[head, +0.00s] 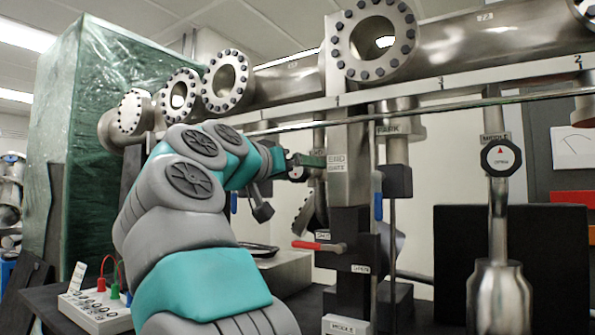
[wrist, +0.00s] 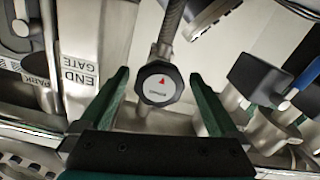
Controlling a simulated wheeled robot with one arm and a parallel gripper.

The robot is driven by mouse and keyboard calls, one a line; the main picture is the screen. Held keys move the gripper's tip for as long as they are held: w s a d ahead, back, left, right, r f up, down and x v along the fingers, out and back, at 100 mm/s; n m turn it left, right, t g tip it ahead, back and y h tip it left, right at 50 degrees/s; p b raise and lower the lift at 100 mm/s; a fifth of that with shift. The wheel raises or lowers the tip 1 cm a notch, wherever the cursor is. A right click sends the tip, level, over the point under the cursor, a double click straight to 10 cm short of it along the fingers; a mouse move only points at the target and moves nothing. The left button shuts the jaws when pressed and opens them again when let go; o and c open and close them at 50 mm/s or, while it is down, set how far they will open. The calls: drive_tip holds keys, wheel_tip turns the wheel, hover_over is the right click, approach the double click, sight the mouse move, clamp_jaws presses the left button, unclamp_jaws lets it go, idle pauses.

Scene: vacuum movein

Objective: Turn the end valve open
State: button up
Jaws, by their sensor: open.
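In the wrist view a black many-sided knob (wrist: 159,84) with a white face and a red triangle sits on a metal stem. The END GATE label (wrist: 79,72) is on the metal to its left. My gripper (wrist: 160,77) is open, with one green finger on each side of the knob and visible gaps to both. In the head view my gripper (head: 304,161) reaches the END GATE label (head: 338,163), and the knob there is mostly hidden. A red lever (head: 318,246) sticks out left below, between labels; the lower reads OPEN.
A similar MIDDLE knob (head: 501,157) stands at the right. A steel beam pipe (head: 505,38) with bolted flanges runs above. Blue-handled levers (head: 378,205) are near the PARK label. A small box with coloured plugs (head: 96,308) is at lower left.

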drive_tip(key=v, duration=0.8)
idle(0.6)
